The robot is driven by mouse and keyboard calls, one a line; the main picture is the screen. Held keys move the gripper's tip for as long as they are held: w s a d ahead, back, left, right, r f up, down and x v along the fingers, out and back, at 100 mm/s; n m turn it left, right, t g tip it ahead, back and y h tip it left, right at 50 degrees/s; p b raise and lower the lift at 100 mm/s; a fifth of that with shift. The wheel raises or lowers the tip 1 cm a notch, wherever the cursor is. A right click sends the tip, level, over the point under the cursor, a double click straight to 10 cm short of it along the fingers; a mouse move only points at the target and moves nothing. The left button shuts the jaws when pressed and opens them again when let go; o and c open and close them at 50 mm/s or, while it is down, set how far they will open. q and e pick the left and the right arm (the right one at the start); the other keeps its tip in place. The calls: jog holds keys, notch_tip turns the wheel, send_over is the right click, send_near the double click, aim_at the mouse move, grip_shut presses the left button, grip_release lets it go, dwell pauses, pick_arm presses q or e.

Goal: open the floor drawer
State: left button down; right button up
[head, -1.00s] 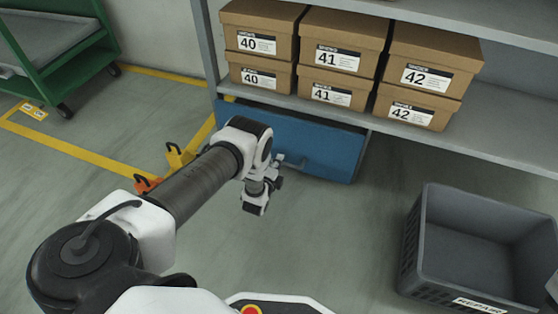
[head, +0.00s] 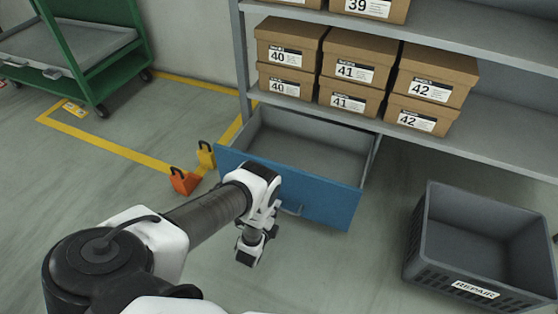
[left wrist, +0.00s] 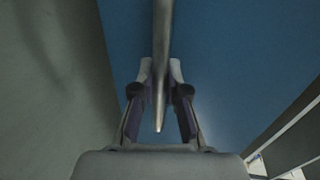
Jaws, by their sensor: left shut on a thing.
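The floor drawer (head: 325,197) has a blue front and sits under the lowest shelf. It is pulled out, and its empty grey inside (head: 310,143) shows in the head view. Its bar handle (head: 292,210) is partly hidden by my left wrist. In the left wrist view the handle (left wrist: 162,60) runs between the two fingers of my left gripper (left wrist: 161,90), with the blue front behind it. My left gripper is shut on the handle. In the head view its fingers are mostly hidden behind the wrist. My right gripper is not in view.
Shoe boxes (head: 350,72) stand on the shelf (head: 490,140) above the drawer. A grey REPAIR crate (head: 425,245) is on the floor at right. Orange (head: 184,181) and yellow (head: 206,155) padlock-shaped things stand left of the drawer. A green cart (head: 100,70) is at back left.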

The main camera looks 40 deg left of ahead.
pick_arm(q)
jog(key=shift+d, duration=0.15)
jog(key=c, duration=1.2)
grip_release()
jog(key=shift+s, duration=0.1)
jog(key=v, duration=1.2)
